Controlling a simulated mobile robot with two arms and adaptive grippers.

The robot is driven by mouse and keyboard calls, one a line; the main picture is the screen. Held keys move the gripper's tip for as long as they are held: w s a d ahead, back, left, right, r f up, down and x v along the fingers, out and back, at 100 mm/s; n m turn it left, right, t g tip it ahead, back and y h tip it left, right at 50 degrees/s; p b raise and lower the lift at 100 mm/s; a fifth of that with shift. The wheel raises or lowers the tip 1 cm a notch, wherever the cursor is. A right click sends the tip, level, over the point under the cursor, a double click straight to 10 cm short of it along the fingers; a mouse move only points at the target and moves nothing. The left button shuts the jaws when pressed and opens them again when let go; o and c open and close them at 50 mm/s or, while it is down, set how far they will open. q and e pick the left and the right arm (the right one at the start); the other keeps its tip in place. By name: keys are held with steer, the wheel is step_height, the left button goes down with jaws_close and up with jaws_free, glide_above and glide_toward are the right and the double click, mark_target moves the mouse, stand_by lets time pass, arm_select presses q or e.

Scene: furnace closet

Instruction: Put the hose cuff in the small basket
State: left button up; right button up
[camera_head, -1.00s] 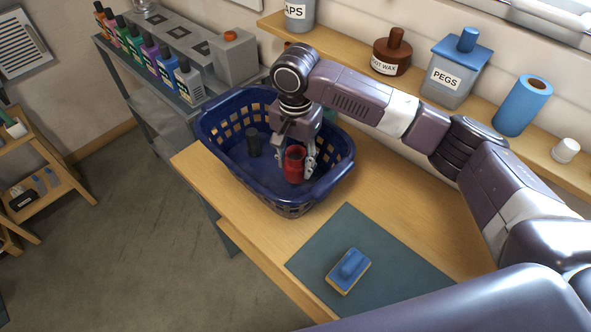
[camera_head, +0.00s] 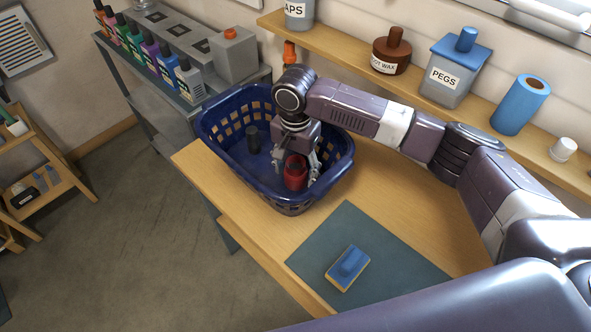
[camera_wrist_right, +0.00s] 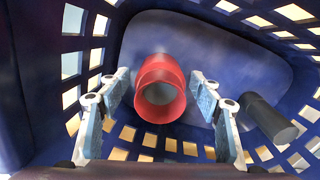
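The red hose cuff (camera_head: 295,173), a short hollow tube, is inside the blue basket (camera_head: 345,172) near its front right wall. My right gripper (camera_head: 296,166) reaches down into the basket above the cuff. In the right wrist view the cuff (camera_wrist_right: 160,88) shows its open end toward me. The fingers of the right gripper (camera_wrist_right: 163,92) stand apart on either side of it, with gaps between them and the cuff. The basket (camera_wrist_right: 235,55) surrounds both. My left gripper is not in view.
A dark cylinder (camera_head: 252,138) also stands in the basket. A blue-topped sponge block (camera_head: 348,267) lies on the green mat (camera_head: 400,265) on the wooden table. A wall shelf (camera_head: 440,112) holds jars and a blue roll (camera_head: 521,104). Bottles line the grey rack at left.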

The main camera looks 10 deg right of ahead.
steer(key=shift+r, duration=0.1)
step_height(320, 180, up, 12)
steer(key=b, duration=0.2)
steer(key=shift+b, duration=0.4)
steer(key=shift+r, duration=0.1)
